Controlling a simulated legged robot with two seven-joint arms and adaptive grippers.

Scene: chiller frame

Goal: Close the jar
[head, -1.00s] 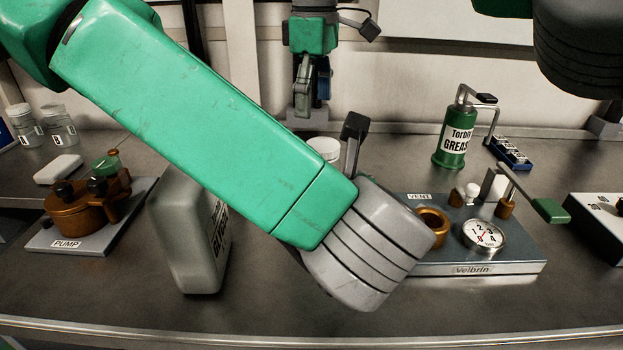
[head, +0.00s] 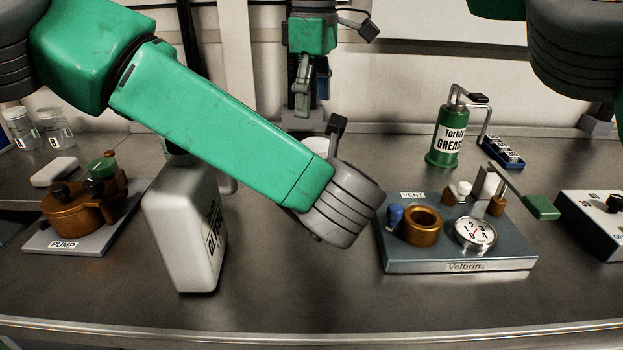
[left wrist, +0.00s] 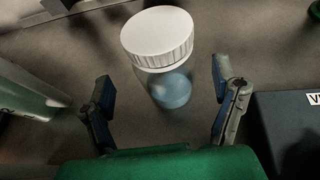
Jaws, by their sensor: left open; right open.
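The jar (left wrist: 172,85) stands on the bench in the left wrist view, clear-walled with something blue inside. A white ribbed lid (left wrist: 157,36) sits over its mouth; I cannot tell whether it is tight. In the head view only a bit of white lid (head: 316,146) shows behind my left wrist. My left gripper (left wrist: 160,74) is open, with one finger on each side of the jar in the picture and no clear contact. My right gripper (head: 310,103) is open and empty, hanging fingers down beyond the jar.
A white bottle (head: 185,230) stands below my left arm. The Velbrin vent block (head: 460,266) is to the right, with a green grease can (head: 443,150) behind it. The pump (head: 85,205) and two small jars (head: 57,130) are at left. The front-middle bench is clear.

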